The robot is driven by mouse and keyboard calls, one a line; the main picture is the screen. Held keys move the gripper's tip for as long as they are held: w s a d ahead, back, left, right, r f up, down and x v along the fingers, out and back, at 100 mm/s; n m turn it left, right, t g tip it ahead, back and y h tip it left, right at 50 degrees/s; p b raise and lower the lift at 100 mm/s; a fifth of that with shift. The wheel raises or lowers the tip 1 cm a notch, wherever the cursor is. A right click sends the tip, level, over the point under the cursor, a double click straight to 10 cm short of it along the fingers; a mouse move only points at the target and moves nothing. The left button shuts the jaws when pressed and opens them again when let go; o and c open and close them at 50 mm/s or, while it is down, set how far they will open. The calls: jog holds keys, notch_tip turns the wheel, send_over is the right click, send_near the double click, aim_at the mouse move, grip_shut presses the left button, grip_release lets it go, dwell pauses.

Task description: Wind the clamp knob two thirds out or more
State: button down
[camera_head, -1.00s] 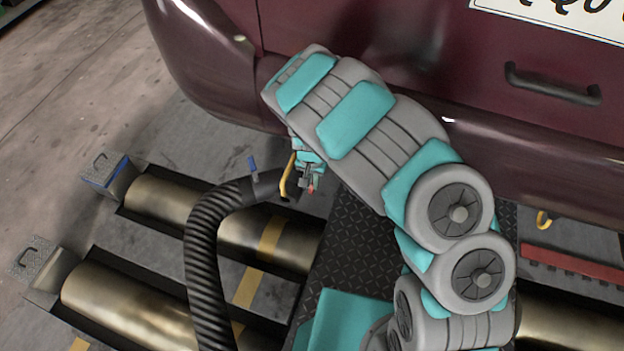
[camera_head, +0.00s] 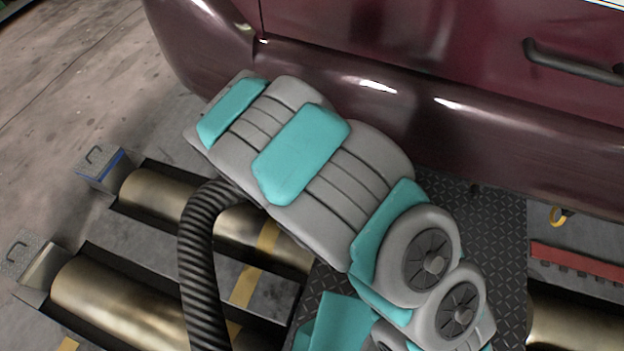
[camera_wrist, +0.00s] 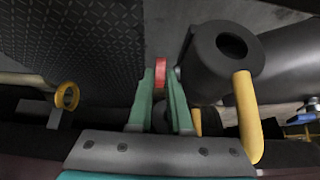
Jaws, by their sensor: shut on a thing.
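In the wrist view my gripper (camera_wrist: 160,98) has its two teal fingers closed on the red clamp knob (camera_wrist: 160,72), which shows edge-on between the fingertips. The knob sits beside the black hose nozzle (camera_wrist: 205,80), whose round open end faces the camera. A yellow handle (camera_wrist: 247,115) runs along the nozzle's right side. In the head view my arm covers the gripper, the knob and the nozzle; only the black ribbed hose (camera_head: 197,265) shows. How far the knob is wound cannot be told.
The maroon car's bumper (camera_head: 400,125) is close beyond my arm. Brass rollers (camera_head: 115,300) lie in floor pits at the left. A yellow ring (camera_wrist: 67,96) shows left of the fingers. Dark tread plate (camera_wrist: 85,45) lies below, and a red bar (camera_head: 580,262) is at the right.

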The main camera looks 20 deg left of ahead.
jog(key=f+t+b, duration=0.1)
jog(key=t, duration=0.2)
jog(key=s+f+t+b, duration=0.1)
jog(key=t+b, duration=0.1)
jog(key=t, duration=0.1)
jog(key=t+b, duration=0.1)
jog(key=t, duration=0.3)
jog(key=shift+s+f+h+b, duration=0.15)
jog(key=shift+f+h+b, duration=0.15)
jog(key=shift+f+b, duration=0.1)
jog(key=shift+a, duration=0.1)
dwell(0.8)
jog(key=c, duration=1.1)
grip_release()
jog(key=shift+s, duration=0.1)
jog(key=shift+s+a+r, duration=0.15)
jog(key=shift+s, duration=1.8)
jog(key=shift+s+a+r, duration=0.1)
jog(key=shift+s+a, duration=0.05)
jog(key=shift+s, duration=1.75)
